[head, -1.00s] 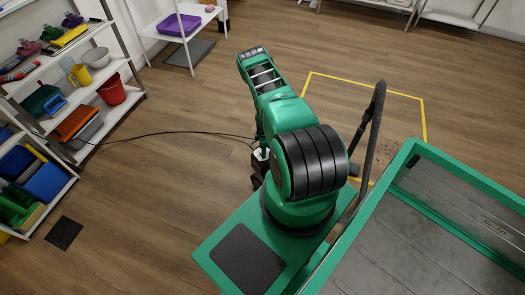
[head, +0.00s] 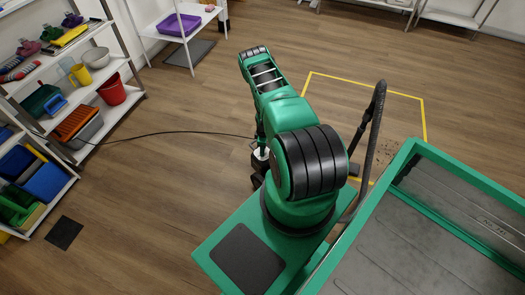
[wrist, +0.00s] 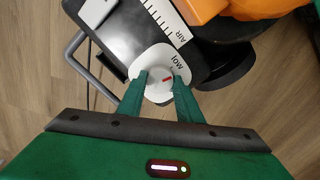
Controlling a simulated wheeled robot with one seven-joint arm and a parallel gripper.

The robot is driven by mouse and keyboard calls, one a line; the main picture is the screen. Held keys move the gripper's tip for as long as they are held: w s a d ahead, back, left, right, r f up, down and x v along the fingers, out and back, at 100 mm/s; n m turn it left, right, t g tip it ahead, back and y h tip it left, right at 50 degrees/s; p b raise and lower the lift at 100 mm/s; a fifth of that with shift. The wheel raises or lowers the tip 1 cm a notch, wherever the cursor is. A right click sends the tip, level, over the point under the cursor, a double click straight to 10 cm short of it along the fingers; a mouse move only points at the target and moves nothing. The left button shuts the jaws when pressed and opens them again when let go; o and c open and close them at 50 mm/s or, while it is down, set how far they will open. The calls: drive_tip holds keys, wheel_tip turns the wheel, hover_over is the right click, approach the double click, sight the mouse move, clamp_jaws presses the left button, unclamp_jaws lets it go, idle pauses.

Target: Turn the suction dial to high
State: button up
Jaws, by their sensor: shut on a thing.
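The suction dial (wrist: 157,91) is a small white knob with a red mark, set on a white round plate on the black vacuum cleaner (wrist: 118,42). The word LOW is printed on the plate, above and right of the knob. My gripper (wrist: 161,84) is shut on the dial, with one green finger on each side of it. The red mark shows between the fingertips and points roughly toward the word LOW. The vacuum's black hose (head: 376,118) stands up to the right of my arm.
An orange part (wrist: 205,10) and a scale strip marked AIR (wrist: 167,25) lie beyond the dial. A thin black cable (head: 170,133) crosses the floor to the left. A yellow taped square (head: 365,82) with dark debris (head: 385,152) lies to the right.

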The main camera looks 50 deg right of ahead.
drive_tip(key=m, duration=1.1)
drive_tip(key=shift+w+d, duration=0.1)
drive_tip(key=shift+m, duration=1.9)
drive_tip(key=o, duration=1)
drive_tip(key=shift+o, duration=0.2)
drive_tip(key=shift+r, duration=0.1)
wheel_tip(320, 180, up, 11)
drive_tip(key=shift+f, duration=0.2)
